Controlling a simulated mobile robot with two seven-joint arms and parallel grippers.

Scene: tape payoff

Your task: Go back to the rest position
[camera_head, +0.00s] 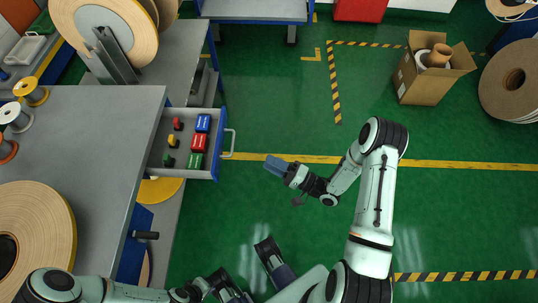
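My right arm reaches up from the bottom, bends at the elbow near the yellow floor line, and comes back down and left. My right gripper (276,165) points left over the green floor, a little right of the open drawer (214,166) and apart from it. A blue-grey flat shape shows at its tip; I cannot tell whether its fingers are apart or closed. My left arm comes in along the bottom left edge. Its gripper (232,291) appears low at the bottom, partly cut off, and its finger state is unclear.
The drawer holds small red, yellow and green pieces, and blue (203,122), red (199,142) and green (195,161) boxes. It juts from the grey workbench (105,150), with large tape reels (38,235). A cardboard box (412,87) stands at upper right. Floor between is clear.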

